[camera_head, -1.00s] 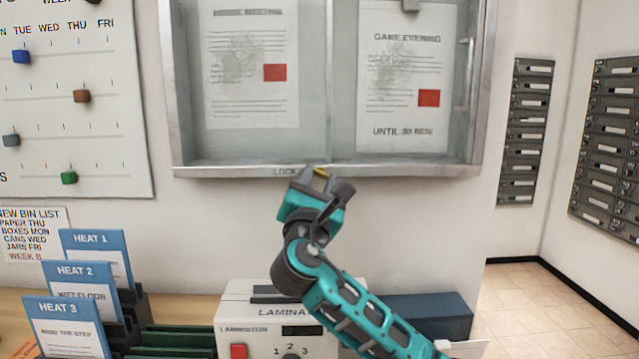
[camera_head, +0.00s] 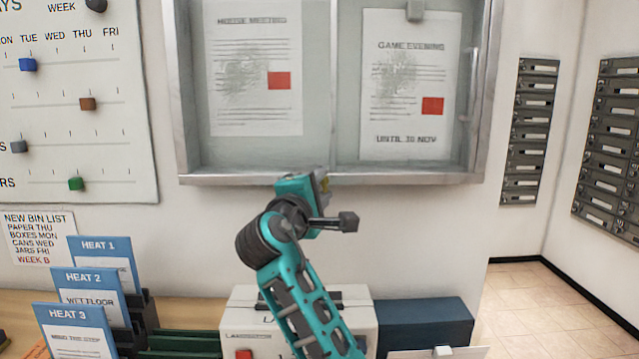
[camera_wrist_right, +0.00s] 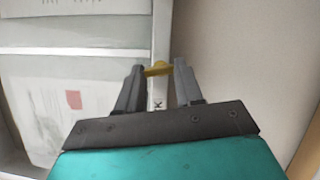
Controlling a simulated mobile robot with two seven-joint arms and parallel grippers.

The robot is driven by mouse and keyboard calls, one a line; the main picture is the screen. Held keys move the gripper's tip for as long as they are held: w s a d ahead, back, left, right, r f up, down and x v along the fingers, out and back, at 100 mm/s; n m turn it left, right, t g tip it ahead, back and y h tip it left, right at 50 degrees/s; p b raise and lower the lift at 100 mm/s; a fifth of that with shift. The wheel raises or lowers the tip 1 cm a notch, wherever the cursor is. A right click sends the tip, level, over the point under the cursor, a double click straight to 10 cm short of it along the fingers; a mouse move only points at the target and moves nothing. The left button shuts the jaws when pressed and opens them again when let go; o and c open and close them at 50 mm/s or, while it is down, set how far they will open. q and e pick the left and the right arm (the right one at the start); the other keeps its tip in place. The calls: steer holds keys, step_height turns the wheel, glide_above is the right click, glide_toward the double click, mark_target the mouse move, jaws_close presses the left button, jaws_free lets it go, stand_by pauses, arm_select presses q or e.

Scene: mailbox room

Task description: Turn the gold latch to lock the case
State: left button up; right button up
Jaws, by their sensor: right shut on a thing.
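The glass-fronted notice case (camera_head: 400,179) hangs on the wall, its doors closed over two sheets. The gold latch (camera_wrist_right: 158,68) sits on the case's bottom frame and shows between my right fingertips in the right wrist view. My right gripper (camera_head: 322,180) is at the middle of the bottom frame, shut on the latch. The wrist view is rolled, with the frame running upright in it. The gripper hides the "LOCK" lettering in the head view. My left gripper is not in view.
Below stand a white laminator (camera_head: 352,300), a dark blue box (camera_head: 425,318) and blue cards such as HEAT 1 (camera_head: 100,255). A weekly board (camera_head: 75,125) hangs at left. Mailboxes (camera_head: 530,130) are at right. The wall right of my arm is clear.

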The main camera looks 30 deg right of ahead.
steer(key=shift+r+m+g+y+p, duration=0.1)
steer(key=shift+m+g+y+p, duration=0.3)
steer(key=shift+m, duration=0.7)
steer(key=o, duration=1)
steer(key=shift+o, duration=0.2)
steer(key=b+v, duration=0.1)
steer(key=v, duration=1.2)
